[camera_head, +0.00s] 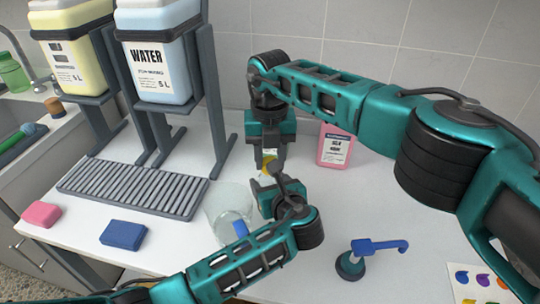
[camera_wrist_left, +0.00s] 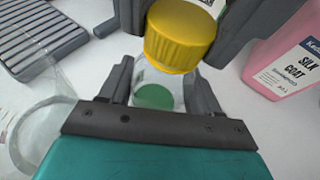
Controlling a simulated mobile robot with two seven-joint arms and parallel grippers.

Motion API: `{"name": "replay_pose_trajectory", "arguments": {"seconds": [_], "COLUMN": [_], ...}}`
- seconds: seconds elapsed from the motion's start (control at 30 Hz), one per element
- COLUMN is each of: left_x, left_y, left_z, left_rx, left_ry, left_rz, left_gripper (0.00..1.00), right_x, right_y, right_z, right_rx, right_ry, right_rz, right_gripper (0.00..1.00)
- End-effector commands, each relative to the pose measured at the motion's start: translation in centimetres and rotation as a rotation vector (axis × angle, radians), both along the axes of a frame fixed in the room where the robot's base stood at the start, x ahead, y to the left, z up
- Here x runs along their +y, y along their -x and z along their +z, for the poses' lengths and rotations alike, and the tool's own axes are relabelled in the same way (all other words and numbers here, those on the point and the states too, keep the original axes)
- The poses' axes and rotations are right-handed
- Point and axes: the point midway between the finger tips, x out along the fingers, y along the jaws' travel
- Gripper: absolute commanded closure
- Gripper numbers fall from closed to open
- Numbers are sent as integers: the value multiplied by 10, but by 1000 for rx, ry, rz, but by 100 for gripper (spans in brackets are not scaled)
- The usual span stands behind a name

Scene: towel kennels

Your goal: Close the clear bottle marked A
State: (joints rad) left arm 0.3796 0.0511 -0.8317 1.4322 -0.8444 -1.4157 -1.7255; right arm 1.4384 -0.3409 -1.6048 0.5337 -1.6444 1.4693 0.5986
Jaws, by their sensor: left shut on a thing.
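My left gripper (camera_head: 275,181) is shut on a clear bottle (camera_wrist_left: 138,82), which shows between its fingers in the left wrist view. Green shows low in the bottle. A yellow ribbed cap (camera_wrist_left: 180,38) is at the bottle's top; it also shows in the head view (camera_head: 269,168). My right gripper (camera_head: 268,160) points down from above, its dark fingers on both sides of the cap, and it appears shut on it. I cannot tell whether the cap is seated on the neck. No letter A is readable on the bottle.
A clear beaker (camera_head: 222,203) stands close left of my left gripper. A pink shampoo bottle (camera_head: 335,146) is behind to the right. A blue pump (camera_head: 352,262) stands front right. A grey drain rack (camera_head: 130,188), blue sponge (camera_head: 124,233) and pink sponge (camera_head: 41,214) are left.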

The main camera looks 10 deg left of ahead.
Motion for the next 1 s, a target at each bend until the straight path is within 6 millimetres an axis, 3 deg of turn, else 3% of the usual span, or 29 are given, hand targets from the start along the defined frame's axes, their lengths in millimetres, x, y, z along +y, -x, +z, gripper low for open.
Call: {"name": "replay_pose_trajectory", "arguments": {"seconds": [0.5, 0.6, 0.77, 0.8, 1.0], "left_x": [1, 1, 1, 1, 0], "left_y": [0, 0, 0, 0, 0], "left_z": [0, 0, 0, 0, 0], "left_rx": [0, 0, 1, 1, 1], "left_ry": [0, 0, -1, -1, -1], "left_rz": [1, 1, 1, 1, 1], "left_gripper": [100, 100, 100, 100, 100], "right_x": [0, 0, 0, 0, 0], "right_y": [0, 0, 0, 0, 0], "right_z": [-1, -1, -1, -1, -1], "right_rx": [-2, -2, -2, -2, -2], "right_ry": [-1, -1, -1, -1, -1], "right_rz": [-994, -1140, -1139, -1138, -1137], "right_gripper": [99, 99, 99, 59, 39]}}
